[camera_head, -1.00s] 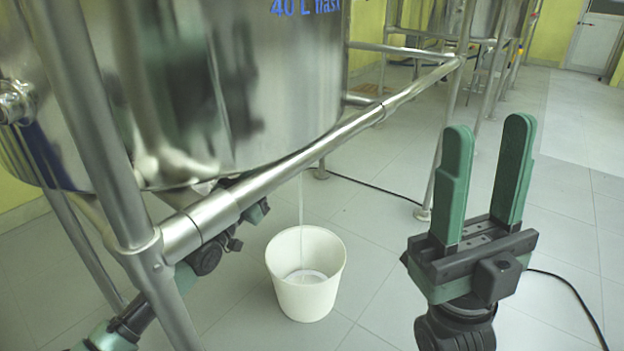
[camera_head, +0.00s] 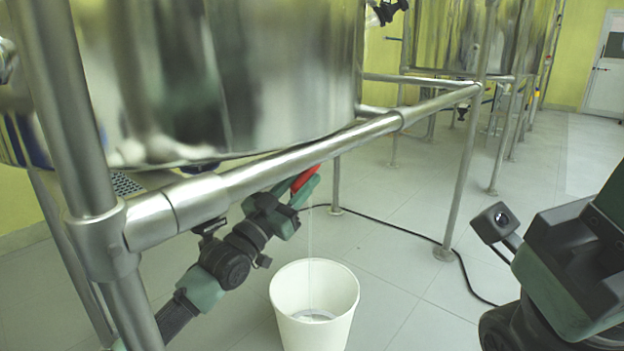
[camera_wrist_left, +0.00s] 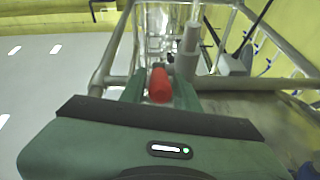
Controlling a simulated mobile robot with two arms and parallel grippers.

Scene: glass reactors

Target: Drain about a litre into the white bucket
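The white bucket (camera_head: 287,318) stands upright on the floor under the steel vessel (camera_head: 230,70). A thin, clear stream (camera_head: 310,235) falls into it, and a little liquid (camera_head: 313,314) shows at its bottom. My left gripper (camera_head: 307,183) is below the frame pipe, with a red valve handle (camera_head: 304,178) at its fingers. In the left wrist view the red handle (camera_wrist_left: 160,86) sits between the two green fingers; whether they press on it is unclear. The valve outlet is hidden. My right gripper (camera_head: 590,245) is at the right edge, its fingers cut off by the frame.
A steel frame pipe (camera_head: 300,160) slants across above my left gripper. A frame leg (camera_head: 462,180) stands right of the bucket. A black cable (camera_head: 400,227) lies on the floor. Another vessel (camera_head: 480,35) stands behind. The floor (camera_head: 400,300) right of the bucket is clear.

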